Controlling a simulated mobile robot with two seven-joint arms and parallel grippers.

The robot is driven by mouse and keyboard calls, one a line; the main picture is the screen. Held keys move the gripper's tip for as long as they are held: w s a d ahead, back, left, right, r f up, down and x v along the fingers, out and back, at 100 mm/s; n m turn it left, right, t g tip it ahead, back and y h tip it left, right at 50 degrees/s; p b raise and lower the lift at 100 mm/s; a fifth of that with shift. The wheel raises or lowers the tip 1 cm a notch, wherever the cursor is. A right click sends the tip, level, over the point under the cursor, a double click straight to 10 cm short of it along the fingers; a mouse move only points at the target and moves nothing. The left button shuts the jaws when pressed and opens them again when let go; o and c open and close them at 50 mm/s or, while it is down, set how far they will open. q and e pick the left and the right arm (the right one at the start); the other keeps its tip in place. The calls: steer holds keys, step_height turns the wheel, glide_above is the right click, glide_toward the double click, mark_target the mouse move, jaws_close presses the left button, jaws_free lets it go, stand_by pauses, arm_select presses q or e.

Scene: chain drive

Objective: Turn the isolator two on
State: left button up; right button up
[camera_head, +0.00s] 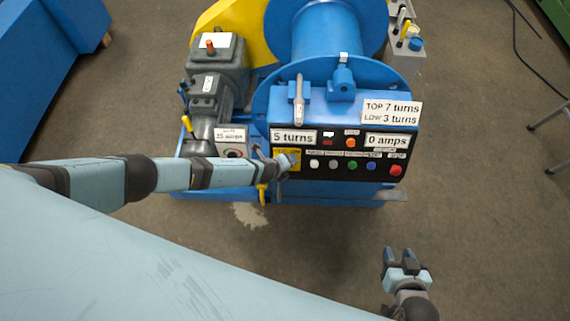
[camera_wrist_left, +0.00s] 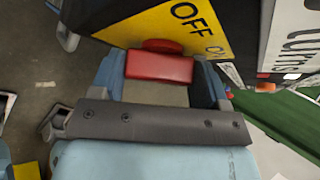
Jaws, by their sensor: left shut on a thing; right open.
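A red isolator handle (camera_wrist_left: 160,67) on a yellow plate (camera_wrist_left: 190,28) shows in the left wrist view. The plate reads OFF, with smaller, partly cut-off lettering beside it. In the head view the yellow plate (camera_head: 294,166) is at the left end of the black control panel, partly covered by my left gripper (camera_head: 286,160). My left gripper is shut on the red handle, one finger on each side of it. I cannot tell the isolator's number. My right gripper (camera_head: 399,258) is open and empty, low on the right, away from the machine.
The black panel (camera_head: 320,178) carries several coloured buttons and "5 turns" and "0 amps" displays. A small "15 amps" box (camera_head: 231,141) sits left of it. A blue drum (camera_head: 325,35) and grey motor (camera_head: 209,105) stand behind. The floor around my right gripper is clear.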

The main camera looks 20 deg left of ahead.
arm_select(q)
steer(key=o, duration=0.9)
steer(key=shift+d, duration=0.1)
steer(key=shift+o, duration=0.2)
steer(key=v, duration=1.4)
steer(key=shift+f, duration=0.1)
steer(key=s+d+r+n+h, duration=0.2)
steer(key=s+d+r+n, duration=0.25)
steer(key=d+n, duration=0.2)
steer(key=s+d+r+n+h, duration=0.2)
steer(key=s+d+r+n, duration=0.1)
steer(key=s+d+n, duration=0.3)
steer(key=s+a+r+n+t+y, duration=0.2)
steer(key=s+a+n+y, duration=0.2)
steer(key=a+n, duration=0.7)
steer(key=shift+s+a+t, duration=0.4)
steer(key=shift+s+a, duration=0.45)
steer(key=shift+a, duration=0.05)
